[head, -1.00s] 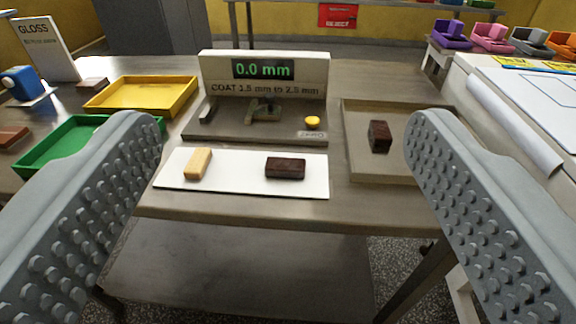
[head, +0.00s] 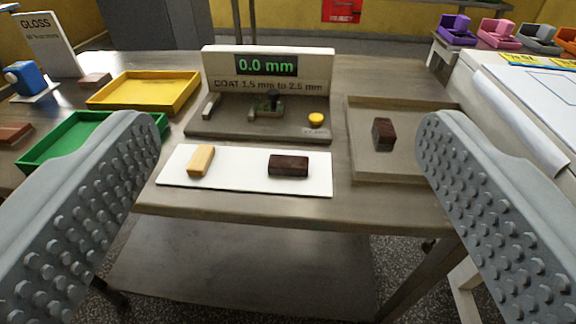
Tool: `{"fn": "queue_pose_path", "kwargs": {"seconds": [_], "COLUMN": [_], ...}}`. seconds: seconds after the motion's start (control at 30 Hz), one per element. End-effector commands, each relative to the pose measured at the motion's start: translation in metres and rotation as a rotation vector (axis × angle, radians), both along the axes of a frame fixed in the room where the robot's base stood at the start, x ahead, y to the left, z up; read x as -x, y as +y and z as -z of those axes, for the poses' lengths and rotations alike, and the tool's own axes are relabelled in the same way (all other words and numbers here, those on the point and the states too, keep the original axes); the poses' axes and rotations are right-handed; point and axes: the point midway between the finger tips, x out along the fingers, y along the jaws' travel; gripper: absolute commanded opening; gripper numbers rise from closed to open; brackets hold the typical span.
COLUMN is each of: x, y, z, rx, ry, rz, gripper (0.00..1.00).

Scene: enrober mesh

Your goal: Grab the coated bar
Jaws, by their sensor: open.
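A dark brown chocolate-coated bar (head: 288,165) lies flat on the right half of a white board (head: 240,181) at the front of the metal table. A pale uncoated bar (head: 201,160) lies on the board's left half. Another dark brown bar (head: 383,134) sits in a grey-brown tray (head: 405,173) to the right. My gripper (head: 288,215) is open and empty. Its two studded grey fingers stand wide at the left and right of the view, nearer to me than the board, with the bars between and beyond them.
A gauge (head: 267,66) reading 0.0 mm, with a yellow button (head: 316,118), stands behind the board. A yellow tray (head: 100,103) and a green tray (head: 40,152) are at left. A GLOSS sign (head: 47,45) stands far left. A white-topped table (head: 515,110) is at right.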

Motion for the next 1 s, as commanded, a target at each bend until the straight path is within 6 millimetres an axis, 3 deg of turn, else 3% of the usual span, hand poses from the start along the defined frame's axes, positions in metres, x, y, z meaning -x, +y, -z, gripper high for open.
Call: {"fn": "queue_pose_path", "kwargs": {"seconds": [0.5,1.0], "x": [-0.098,-0.178], "y": [0.001,0.002], "z": [0.002,0.017], "rx": [-0.03,-0.058], "ry": [0.489,1.02], "rz": [0.008,0.036], "gripper": [0.82,0.82]}}
